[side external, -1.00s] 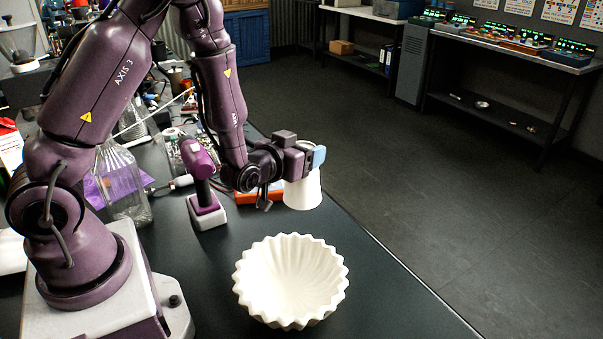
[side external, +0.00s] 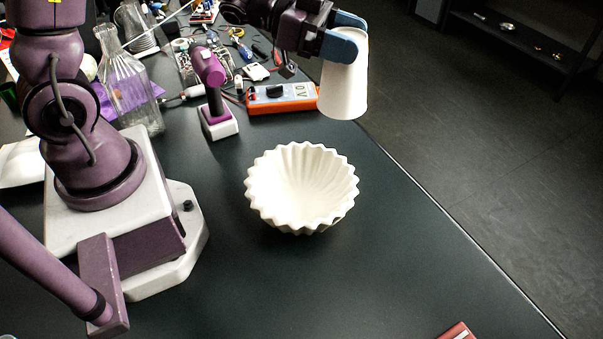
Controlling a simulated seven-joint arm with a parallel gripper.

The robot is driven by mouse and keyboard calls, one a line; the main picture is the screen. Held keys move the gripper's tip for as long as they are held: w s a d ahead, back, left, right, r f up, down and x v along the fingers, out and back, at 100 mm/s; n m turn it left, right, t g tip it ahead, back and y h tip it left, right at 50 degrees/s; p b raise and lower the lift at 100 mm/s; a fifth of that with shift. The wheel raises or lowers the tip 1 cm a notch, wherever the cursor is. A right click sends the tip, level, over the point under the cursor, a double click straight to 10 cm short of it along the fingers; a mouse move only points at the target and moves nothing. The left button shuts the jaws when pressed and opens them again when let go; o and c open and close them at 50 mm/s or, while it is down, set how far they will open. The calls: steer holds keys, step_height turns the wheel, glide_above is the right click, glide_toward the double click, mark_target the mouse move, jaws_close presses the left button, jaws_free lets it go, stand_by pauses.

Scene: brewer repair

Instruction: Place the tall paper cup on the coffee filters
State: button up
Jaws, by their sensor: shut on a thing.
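A tall white paper cup (side external: 343,88) hangs upside down, slightly tilted, with its wide end down. My gripper (side external: 348,42), with blue fingers, is shut on the cup near its narrow end. It holds the cup in the air at the upper middle of the side view. The white fluted coffee filters (side external: 302,188) stand open side up on the dark table, nested like a bowl. The cup is behind and a little right of the filters in the picture, apart from them.
An orange multimeter (side external: 283,98) lies behind the filters. A purple tool on a white stand (side external: 212,90) and a clear glass bottle (side external: 126,82) stand to the left. A dark red object (side external: 458,331) is at the front edge of view. The table right and front of the filters is clear.

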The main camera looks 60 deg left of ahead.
steer(key=s+d+f+m+g+h, duration=0.2)
steer(key=s+d+m+g+h, duration=0.2)
steer(key=s+m+g, duration=0.4)
step_height(320, 180, down, 8)
steer(key=s+g, duration=0.1)
steer(key=shift+s+n, duration=0.3)
steer(key=shift+s, duration=0.05)
steer(key=shift+a, duration=0.1)
steer(key=o, duration=1.1)
